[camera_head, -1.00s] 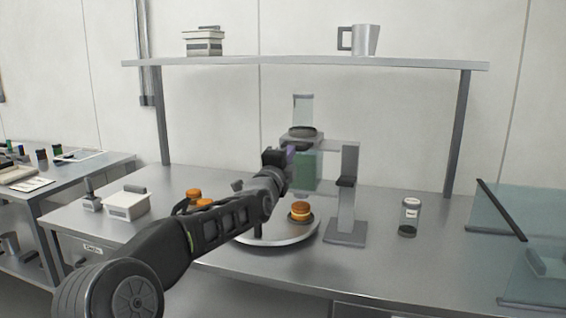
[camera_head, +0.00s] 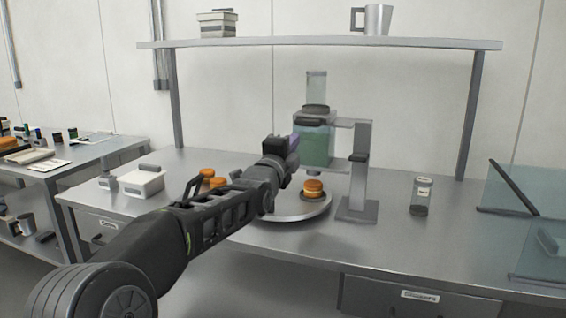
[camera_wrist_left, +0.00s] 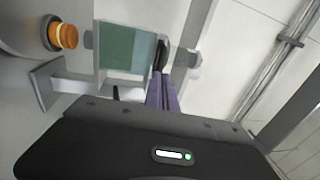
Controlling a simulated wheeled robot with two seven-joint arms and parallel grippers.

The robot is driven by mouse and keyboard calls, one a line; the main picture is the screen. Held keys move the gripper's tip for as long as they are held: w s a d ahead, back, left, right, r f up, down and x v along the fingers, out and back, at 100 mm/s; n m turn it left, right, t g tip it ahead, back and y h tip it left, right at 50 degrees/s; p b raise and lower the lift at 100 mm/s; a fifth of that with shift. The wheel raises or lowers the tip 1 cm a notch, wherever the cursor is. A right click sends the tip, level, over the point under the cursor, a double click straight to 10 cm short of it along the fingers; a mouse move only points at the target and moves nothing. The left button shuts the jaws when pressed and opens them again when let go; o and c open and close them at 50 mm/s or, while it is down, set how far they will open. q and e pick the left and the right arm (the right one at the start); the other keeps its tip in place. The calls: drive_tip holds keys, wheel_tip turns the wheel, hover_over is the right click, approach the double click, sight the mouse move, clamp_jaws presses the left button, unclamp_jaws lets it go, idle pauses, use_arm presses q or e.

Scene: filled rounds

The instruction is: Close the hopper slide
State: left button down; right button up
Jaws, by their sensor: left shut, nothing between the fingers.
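The hopper (camera_head: 318,147) is a clear box with green contents, a dark lid and a clear tube on top, held by a grey stand (camera_head: 361,182). In the left wrist view the hopper (camera_wrist_left: 128,48) lies sideways. A small dark piece (camera_head: 358,157) sits on the stand's post; I cannot tell whether it is the slide. My left gripper (camera_head: 294,143), with purple fingers, is shut and empty at the hopper's left front side. In the left wrist view its fingers (camera_wrist_left: 164,88) point toward the hopper's lid end; contact is unclear. My right gripper is out of view.
Under the hopper, a round turntable (camera_head: 290,217) carries an orange-and-cream filled round (camera_head: 313,186); more orange rounds (camera_head: 208,176) show behind my arm. A labelled jar (camera_head: 421,196) and glass panels (camera_head: 530,215) stand right. A white box (camera_head: 138,181) stands left. A shelf (camera_head: 320,41) spans above.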

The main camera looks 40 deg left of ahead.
use_arm(q)
drive_tip(key=r+v, duration=0.1)
drive_tip(key=v, duration=0.5)
drive_tip(key=shift+f+b, duration=0.35)
drive_tip(key=shift+b, duration=0.1)
drive_tip(key=shift+s, duration=0.15)
